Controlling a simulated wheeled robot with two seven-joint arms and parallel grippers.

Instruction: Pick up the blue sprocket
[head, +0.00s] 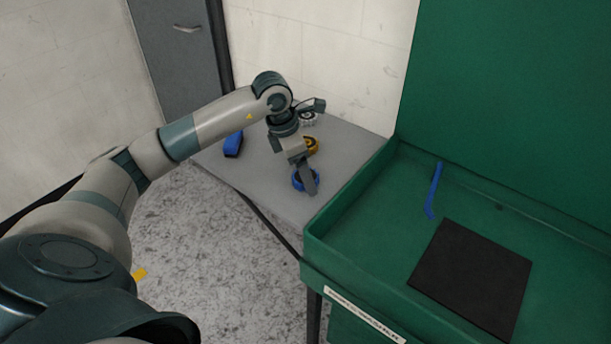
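The blue sprocket (297,182) lies near the front corner of the grey table, partly hidden by my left gripper. My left gripper (309,188) comes down over it from above, with a finger across its middle and right side. I cannot tell whether the fingers touch the sprocket or how far apart they are. My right gripper is out of view.
A yellow sprocket (312,146) and a grey one (309,118) lie behind on the grey table (345,150). A blue object (233,144) is at its left. The green bench (385,215), with a raised rim, holds a black mat (470,278) and a blue tool (434,190).

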